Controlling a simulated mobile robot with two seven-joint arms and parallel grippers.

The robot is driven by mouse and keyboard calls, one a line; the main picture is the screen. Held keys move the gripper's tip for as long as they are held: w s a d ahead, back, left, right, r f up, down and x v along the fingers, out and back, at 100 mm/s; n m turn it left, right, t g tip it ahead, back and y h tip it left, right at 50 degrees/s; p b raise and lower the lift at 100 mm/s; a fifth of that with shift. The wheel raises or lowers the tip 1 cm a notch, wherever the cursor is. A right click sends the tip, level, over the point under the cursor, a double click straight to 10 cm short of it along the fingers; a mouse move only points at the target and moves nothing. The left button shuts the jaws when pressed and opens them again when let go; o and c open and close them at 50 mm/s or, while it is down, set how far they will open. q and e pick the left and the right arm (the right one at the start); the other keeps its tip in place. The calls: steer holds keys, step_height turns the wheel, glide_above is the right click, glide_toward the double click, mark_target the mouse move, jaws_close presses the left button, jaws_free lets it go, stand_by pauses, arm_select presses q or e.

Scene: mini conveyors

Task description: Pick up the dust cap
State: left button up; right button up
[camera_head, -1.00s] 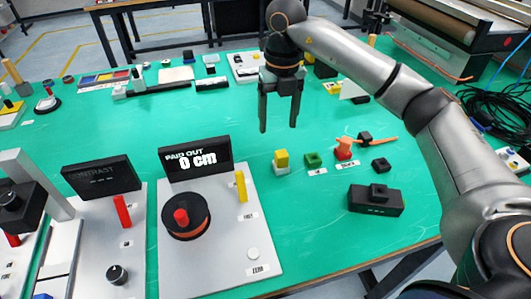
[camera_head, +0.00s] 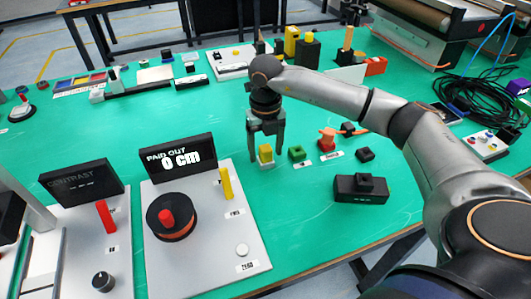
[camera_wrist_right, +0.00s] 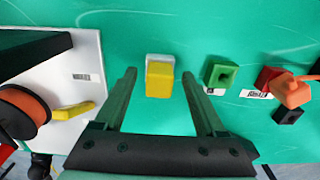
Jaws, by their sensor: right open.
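A small yellow block-shaped piece (camera_head: 265,150), which looks like the dust cap, sits on a white base (camera_head: 266,164) on the green table. In the right wrist view the yellow piece (camera_wrist_right: 159,80) lies between and slightly ahead of the fingers, with a gap on each side. My right gripper (camera_head: 266,153) points down over it, open and empty, one finger on either side. Whether the fingertips reach down to its height is hard to tell. My left gripper is out of view.
Just right are a green holed block (camera_head: 297,153), an orange-and-red piece (camera_head: 327,140) and a small black block (camera_head: 365,154). A black box (camera_head: 360,190) stands nearer the front edge.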

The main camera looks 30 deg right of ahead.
steer(key=shift+f, duration=0.2)
jaws_close()
stand_by(0.5)
